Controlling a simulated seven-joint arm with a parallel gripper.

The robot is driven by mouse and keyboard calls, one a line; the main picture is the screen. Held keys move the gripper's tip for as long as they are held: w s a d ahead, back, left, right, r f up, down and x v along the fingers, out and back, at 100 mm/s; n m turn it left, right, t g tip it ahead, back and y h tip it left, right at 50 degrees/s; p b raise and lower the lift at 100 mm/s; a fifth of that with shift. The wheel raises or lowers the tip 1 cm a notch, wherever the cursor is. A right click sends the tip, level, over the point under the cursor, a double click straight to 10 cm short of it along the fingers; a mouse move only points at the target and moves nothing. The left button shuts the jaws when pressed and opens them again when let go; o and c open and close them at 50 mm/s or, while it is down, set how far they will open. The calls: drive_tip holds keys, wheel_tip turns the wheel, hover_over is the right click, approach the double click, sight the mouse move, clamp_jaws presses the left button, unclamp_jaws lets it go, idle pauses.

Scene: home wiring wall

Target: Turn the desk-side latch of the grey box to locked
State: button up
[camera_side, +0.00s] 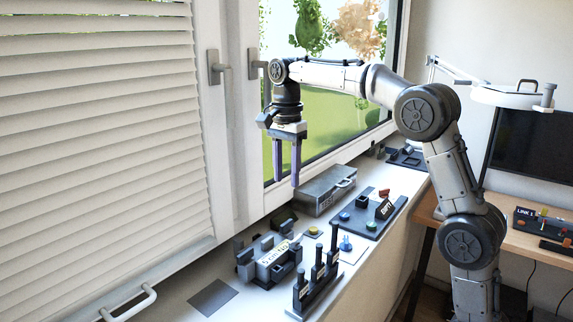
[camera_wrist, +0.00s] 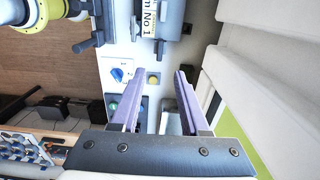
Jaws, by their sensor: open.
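The grey box (camera_side: 322,192) lies on the windowsill against the window, with dark lettering on its front and a handle (camera_side: 347,183) towards its right end. Its latches are too small to make out, so I cannot tell how the desk-side one is set. My gripper (camera_side: 286,182) points down, open and empty, above and to the left of the box, apart from it. In the wrist view my gripper's two purple fingers (camera_wrist: 162,74) are spread. A grey surface (camera_wrist: 171,120) shows between them, perhaps part of the box, mostly hidden by the fingers and palm.
A dark panel (camera_side: 367,226) with buttons stands right of the box. A labelled module (camera_side: 272,262) and a black rack with several upright posts (camera_side: 317,275) stand nearer. A yellow button (camera_side: 314,231) and blue knob (camera_side: 346,245) lie between. The window frame (camera_side: 245,130) is close behind.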

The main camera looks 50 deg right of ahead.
drive_tip(key=shift+r, duration=1.05)
drive_tip(key=s+a+r+n+t, duration=0.1)
drive_tip(key=s+a+r+n, duration=0.15)
drive_tip(key=s, duration=0.45)
drive_tip(key=s+a+r+n+t, duration=0.1)
drive_tip(key=s+a+r+t, duration=0.15)
drive_tip(key=s, duration=0.55)
drive_tip(key=s+a+f+n+t, duration=0.2)
drive_tip(key=s+f+n, duration=1)
drive_tip(key=f+n, duration=0.2)
drive_tip(key=shift+f, duration=0.6)
